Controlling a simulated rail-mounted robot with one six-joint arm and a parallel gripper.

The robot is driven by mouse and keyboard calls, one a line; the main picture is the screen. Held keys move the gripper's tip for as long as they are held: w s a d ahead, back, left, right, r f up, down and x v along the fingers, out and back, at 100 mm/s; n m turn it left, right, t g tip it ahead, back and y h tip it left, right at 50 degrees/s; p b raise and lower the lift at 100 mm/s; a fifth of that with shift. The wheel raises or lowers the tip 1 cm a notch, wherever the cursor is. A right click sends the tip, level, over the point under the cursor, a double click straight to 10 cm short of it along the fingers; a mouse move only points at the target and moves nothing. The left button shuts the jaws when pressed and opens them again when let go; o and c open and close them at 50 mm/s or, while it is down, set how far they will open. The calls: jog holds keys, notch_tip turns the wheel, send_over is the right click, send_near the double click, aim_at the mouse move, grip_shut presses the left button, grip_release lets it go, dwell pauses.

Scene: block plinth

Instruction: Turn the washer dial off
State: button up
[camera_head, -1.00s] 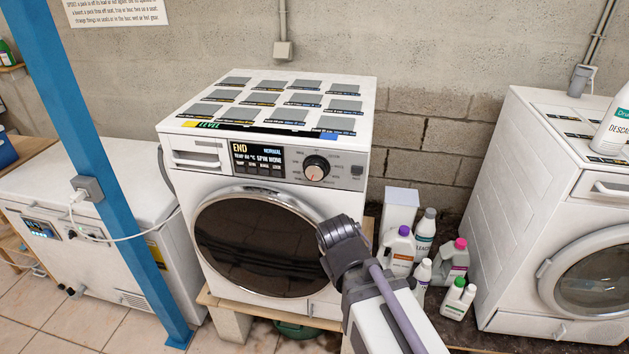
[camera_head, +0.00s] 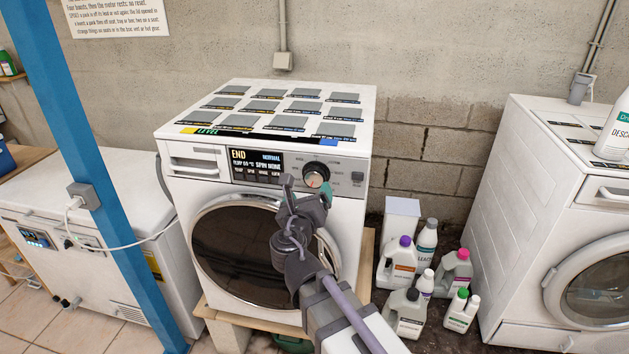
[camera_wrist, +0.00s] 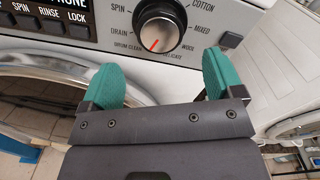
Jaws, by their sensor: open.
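The washer (camera_head: 262,190) is white with a round dark door and stands on a wooden-topped plinth. In the wrist view the dial (camera_wrist: 158,24) has a red line pointing down and slightly left, between the DRUM CLEAN and DELICATE labels. My gripper (camera_head: 307,188) is open just below the dial. In the wrist view its two green fingertips (camera_wrist: 159,80) are spread wide, below the dial and apart from it, with nothing between them.
The washer display (camera_head: 256,166) reads END and NORMAL. Several bottles (camera_head: 400,262) stand on the floor to the right, beside a second washer (camera_head: 500,200). A blue post (camera_head: 95,170) and a white chest appliance (camera_head: 110,215) are on the left.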

aim_at(314, 181)
jog(key=x, duration=0.7)
jog(key=shift+c, duration=0.4)
jog(key=c, duration=0.8)
jog(key=shift+c, duration=0.2)
